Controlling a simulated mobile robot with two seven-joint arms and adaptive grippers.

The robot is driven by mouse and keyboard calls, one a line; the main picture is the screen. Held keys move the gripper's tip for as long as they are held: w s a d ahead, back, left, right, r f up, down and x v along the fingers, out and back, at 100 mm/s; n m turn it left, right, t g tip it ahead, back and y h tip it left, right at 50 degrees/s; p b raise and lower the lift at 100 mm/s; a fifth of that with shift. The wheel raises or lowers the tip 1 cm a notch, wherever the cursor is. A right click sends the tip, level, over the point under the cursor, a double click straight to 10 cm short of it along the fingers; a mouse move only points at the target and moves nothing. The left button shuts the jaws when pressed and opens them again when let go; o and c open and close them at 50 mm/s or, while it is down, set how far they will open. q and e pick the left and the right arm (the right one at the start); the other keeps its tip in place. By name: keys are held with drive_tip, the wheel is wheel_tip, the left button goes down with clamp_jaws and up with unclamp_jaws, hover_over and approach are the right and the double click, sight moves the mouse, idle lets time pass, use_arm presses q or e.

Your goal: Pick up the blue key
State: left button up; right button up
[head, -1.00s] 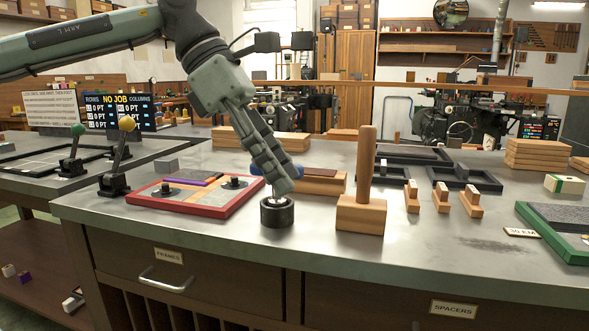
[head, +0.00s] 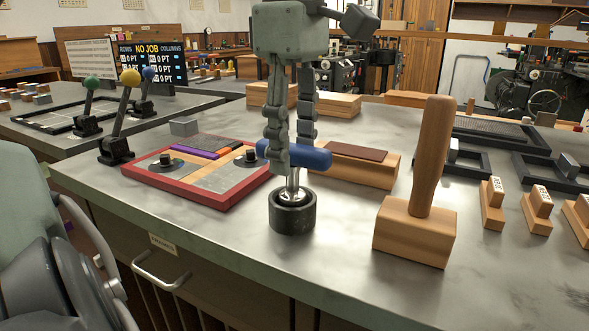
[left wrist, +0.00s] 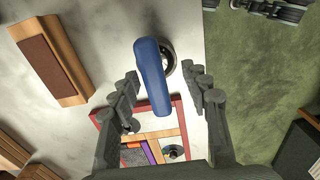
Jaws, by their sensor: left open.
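The blue key (head: 316,157) has a thick blue crossbar handle on a metal shaft. It stands upright in a round black holder (head: 292,212) on the bench. My left gripper (head: 290,158) points down over the handle, open. In the head view one finger is in front of the handle and the other is behind it. In the left wrist view the key's handle (left wrist: 152,75) lies between the two spread fingers (left wrist: 167,84), with gaps on both sides. The handle partly hides the holder (left wrist: 169,58) there. My right gripper is not in view.
A red-edged frame (head: 225,204) with blocks lies left of the key. A wooden block (head: 345,175) is behind it. A wooden mallet (head: 415,232) stands to the right. Levers with coloured knobs (head: 122,105) stand at the left. Bare bench lies in front.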

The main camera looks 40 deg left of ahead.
sight(292, 172)
use_arm(q)
drive_tip(key=f, duration=0.4)
drive_tip(key=shift+w+a+f, duration=0.25)
drive_tip(key=shift+a+f, duration=0.15)
clamp_jaws()
